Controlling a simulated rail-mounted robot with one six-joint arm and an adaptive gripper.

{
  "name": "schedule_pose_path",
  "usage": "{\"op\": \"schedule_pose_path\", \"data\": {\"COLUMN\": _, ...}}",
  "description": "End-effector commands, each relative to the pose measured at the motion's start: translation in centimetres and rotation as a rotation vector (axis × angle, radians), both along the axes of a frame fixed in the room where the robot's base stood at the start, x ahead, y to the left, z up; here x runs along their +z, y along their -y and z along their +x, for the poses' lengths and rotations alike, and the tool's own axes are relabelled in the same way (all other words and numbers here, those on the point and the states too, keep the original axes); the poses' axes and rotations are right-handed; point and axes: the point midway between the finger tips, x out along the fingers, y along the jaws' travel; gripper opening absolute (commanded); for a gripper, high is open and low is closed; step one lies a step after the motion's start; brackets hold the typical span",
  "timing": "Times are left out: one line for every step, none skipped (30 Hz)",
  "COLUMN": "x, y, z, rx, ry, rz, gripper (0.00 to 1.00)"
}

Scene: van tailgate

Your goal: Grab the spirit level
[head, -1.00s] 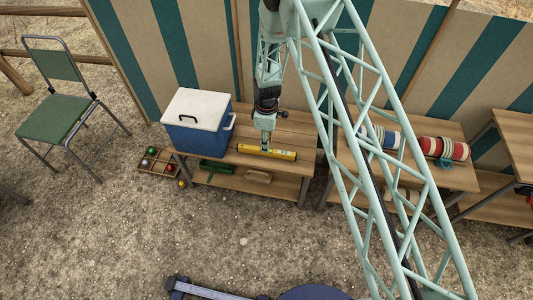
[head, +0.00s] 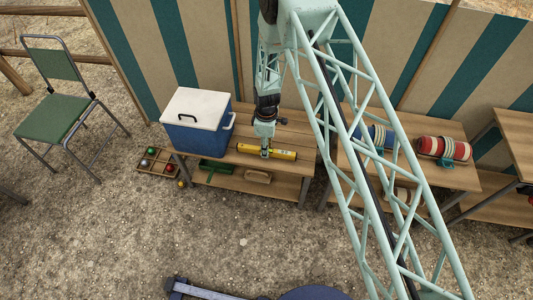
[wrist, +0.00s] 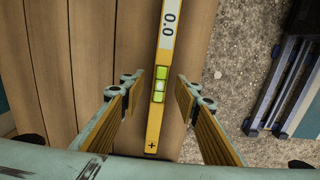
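The yellow spirit level (head: 283,154) lies on the wooden table near its front edge, beside the cooler. In the wrist view the level (wrist: 166,50) shows a green vial and a "0.0" display, and runs lengthwise between my fingers.
A blue cooler with a white lid (head: 197,108) stands on the table left of my gripper. A green item (head: 216,166) and a brush-like item (head: 258,176) are on the shelf below. Red and blue rolls stand on the table to the right.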

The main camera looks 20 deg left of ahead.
Motion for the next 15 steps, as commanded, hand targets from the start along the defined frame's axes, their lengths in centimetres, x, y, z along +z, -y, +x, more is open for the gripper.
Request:
{"op": "schedule_pose_path", "data": {"x": -0.7, "y": 0.0, "z": 0.0, "rx": 0.0, "ry": 0.0, "rz": 0.0, "gripper": 0.3}}
{"op": "schedule_pose_path", "data": {"x": -0.9, "y": 0.0, "z": 0.0, "rx": 0.0, "ry": -0.001, "rz": 0.0, "gripper": 0.3}}
{"op": "schedule_pose_path", "data": {"x": -1.2, "y": 0.0, "z": 0.0, "rx": 0.0, "ry": -0.001, "rz": 0.0, "gripper": 0.3}}
{"op": "schedule_pose_path", "data": {"x": -1.4, "y": 0.0, "z": 0.0, "rx": 0.0, "ry": -0.001, "rz": 0.0, "gripper": 0.3}}
{"op": "schedule_pose_path", "data": {"x": -1.6, "y": 0.0, "z": 0.0, "rx": 0.0, "ry": -0.001, "rz": 0.0, "gripper": 0.3}}
{"op": "schedule_pose_path", "data": {"x": -1.7, "y": 0.0, "z": 0.0, "rx": 0.0, "ry": 0.0, "rz": 0.0, "gripper": 0.3}}
{"op": "schedule_pose_path", "data": {"x": -1.8, "y": 0.0, "z": 0.0, "rx": 0.0, "ry": 0.0, "rz": 0.0, "gripper": 0.3}}
{"op": "schedule_pose_path", "data": {"x": -1.9, "y": 0.0, "z": 0.0, "rx": 0.0, "ry": 0.0, "rz": 0.0, "gripper": 0.3}}
{"op": "schedule_pose_path", "data": {"x": -1.9, "y": 0.0, "z": 0.0, "rx": 0.0, "ry": 0.0, "rz": 0.0, "gripper": 0.3}}
{"op": "schedule_pose_path", "data": {"x": -1.9, "y": 0.0, "z": 0.0, "rx": 0.0, "ry": 0.0, "rz": 0.0, "gripper": 0.3}}
{"op": "schedule_pose_path", "data": {"x": -1.9, "y": 0.0, "z": 0.0, "rx": 0.0, "ry": 0.0, "rz": 0.0, "gripper": 0.3}}
{"op": "schedule_pose_path", "data": {"x": -1.8, "y": 0.0, "z": 0.0, "rx": 0.0, "ry": 0.0, "rz": 0.0, "gripper": 0.3}}
{"op": "schedule_pose_path", "data": {"x": -1.8, "y": 0.0, "z": 0.0, "rx": 0.0, "ry": 0.0, "rz": 0.0, "gripper": 0.3}}
{"op": "schedule_pose_path", "data": {"x": -1.8, "y": 0.0, "z": 0.0, "rx": 0.0, "ry": 0.0, "rz": 0.0, "gripper": 0.3}}
{"op": "schedule_pose_path", "data": {"x": -1.8, "y": 0.0, "z": 0.0, "rx": 0.0, "ry": 0.0, "rz": 0.0, "gripper": 0.3}}
